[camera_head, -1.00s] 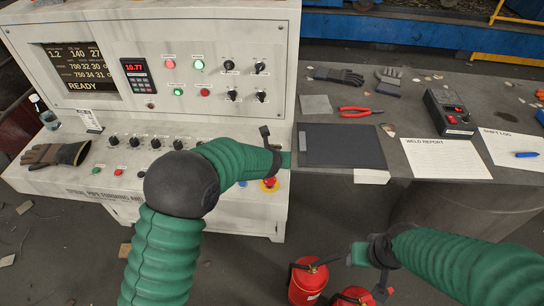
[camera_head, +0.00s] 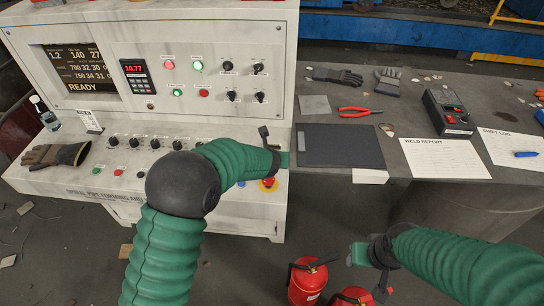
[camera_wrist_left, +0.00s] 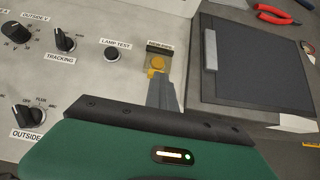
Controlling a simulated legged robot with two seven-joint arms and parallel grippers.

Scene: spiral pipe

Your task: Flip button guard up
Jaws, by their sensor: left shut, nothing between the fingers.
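My left gripper (camera_head: 284,160) reaches over the console's right end in the head view. In the left wrist view its shut grey fingers (camera_wrist_left: 164,92) hold nothing, and their tips are at a small yellow piece (camera_wrist_left: 156,66) on the panel, which looks like the button guard. Whether they touch it I cannot tell. A dark label plate (camera_wrist_left: 159,48) sits just behind it. The fingers partly cover the guard, and its tilt is unclear. My right gripper (camera_head: 366,256) hangs at the lower right, above the floor, away from the console.
A red button on a yellow base (camera_head: 268,184) is at the console's front edge. A black clipboard (camera_head: 340,146) lies to the right.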

